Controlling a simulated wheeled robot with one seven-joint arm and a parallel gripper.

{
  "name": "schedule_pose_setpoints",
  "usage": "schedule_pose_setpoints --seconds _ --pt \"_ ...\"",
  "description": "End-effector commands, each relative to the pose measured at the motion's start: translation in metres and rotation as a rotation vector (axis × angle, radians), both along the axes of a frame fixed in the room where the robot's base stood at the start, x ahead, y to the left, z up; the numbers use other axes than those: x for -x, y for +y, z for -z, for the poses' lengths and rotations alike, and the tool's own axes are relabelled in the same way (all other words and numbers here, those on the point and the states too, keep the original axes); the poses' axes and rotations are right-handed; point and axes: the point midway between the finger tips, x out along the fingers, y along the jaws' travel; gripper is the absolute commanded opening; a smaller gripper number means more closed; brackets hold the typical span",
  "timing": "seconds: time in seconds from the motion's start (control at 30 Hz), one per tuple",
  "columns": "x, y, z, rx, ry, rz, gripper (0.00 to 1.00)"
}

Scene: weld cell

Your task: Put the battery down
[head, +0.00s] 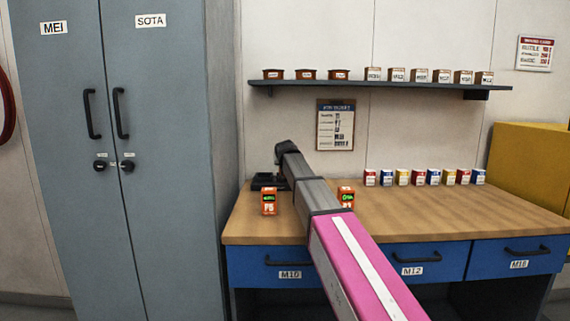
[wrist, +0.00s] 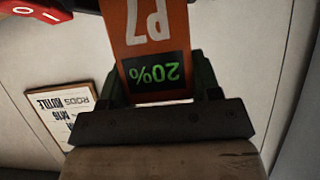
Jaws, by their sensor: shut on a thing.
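In the wrist view, my gripper (wrist: 158,84) is shut on an orange battery (wrist: 143,22) marked P7. Its dark display reads 20% in green, upside down in this view. The dark jaws press on both sides of the battery. In the head view, my arm reaches over the back left of the workbench (head: 425,215); I cannot make out the held battery there. Two other orange batteries with green displays stand upright on the bench, one left of my arm (head: 269,202) and one just right of it (head: 346,197).
A dark low shape (head: 265,181) is at the bench's back left; I cannot tell what it is. Several small labelled boxes (head: 433,177) line the bench's back right. A shelf (head: 350,88) hangs above. A grey locker (head: 170,200) stands left. The bench's front right is clear.

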Motion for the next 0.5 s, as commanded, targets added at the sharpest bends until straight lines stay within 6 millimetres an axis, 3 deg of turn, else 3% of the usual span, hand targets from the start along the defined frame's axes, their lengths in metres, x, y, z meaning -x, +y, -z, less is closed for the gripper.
schedule_pose_setpoints --seconds 0.37,0.4,0.47,0.5 --pt "-0.0001 0.0002 0.0039 0.0 -0.001 0.0 0.23" --pt "0.0 0.0002 0.0042 0.0 0.0 0.0 0.67" --pt "-0.0001 0.0002 0.004 0.0 0.0 0.0 0.83" --pt "0.0 0.0002 0.0039 0.0 0.0 0.0 0.83"
